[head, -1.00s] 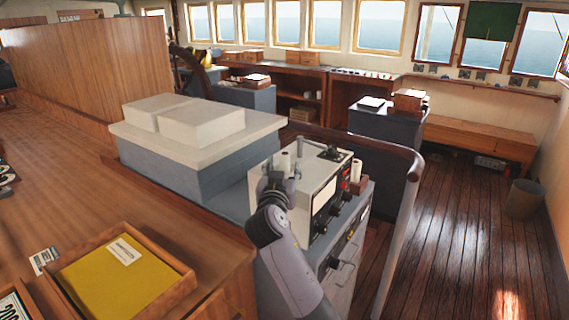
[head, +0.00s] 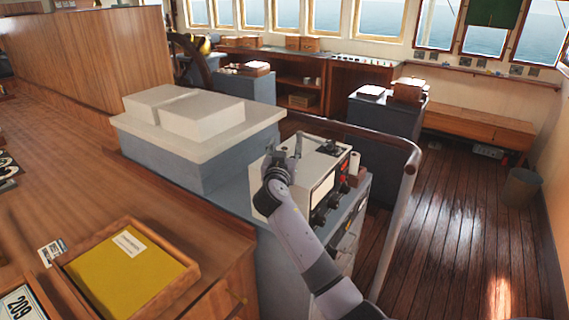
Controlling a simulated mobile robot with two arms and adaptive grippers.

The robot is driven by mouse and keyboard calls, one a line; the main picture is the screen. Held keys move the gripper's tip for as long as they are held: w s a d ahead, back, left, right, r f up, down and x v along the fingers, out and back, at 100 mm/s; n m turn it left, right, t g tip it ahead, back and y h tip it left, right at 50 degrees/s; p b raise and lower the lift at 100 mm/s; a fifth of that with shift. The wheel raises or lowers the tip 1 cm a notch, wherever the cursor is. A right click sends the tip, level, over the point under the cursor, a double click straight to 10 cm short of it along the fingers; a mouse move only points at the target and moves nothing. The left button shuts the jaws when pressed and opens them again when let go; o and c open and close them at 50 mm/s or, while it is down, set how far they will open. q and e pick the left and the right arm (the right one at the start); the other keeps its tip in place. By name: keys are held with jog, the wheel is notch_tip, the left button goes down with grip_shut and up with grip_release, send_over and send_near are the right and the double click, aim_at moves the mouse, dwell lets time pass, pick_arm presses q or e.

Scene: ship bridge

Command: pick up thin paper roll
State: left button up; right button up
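My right gripper (head: 284,158) is over the left part of the white and grey instrument box (head: 318,166), seen small and from behind its wrist. A thin pale upright shape (head: 298,146) shows at the gripper's right side; I cannot tell whether it is a thin paper roll or part of the gripper. Whether the fingers are open or shut is hidden. Another white paper roll (head: 354,162) stands upright at the box's right side, apart from the gripper. My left gripper is not in view.
The box sits on a grey cabinet (head: 235,205) beside a raised block (head: 195,150) with white slabs. A handrail (head: 400,200) runs close to its right. A wooden tray (head: 85,290) with a yellow folder is at the lower left. Wooden floor (head: 470,220) is open at right.

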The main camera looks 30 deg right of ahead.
grip_shut()
dwell(0.4)
jog(key=shift+r, duration=0.15)
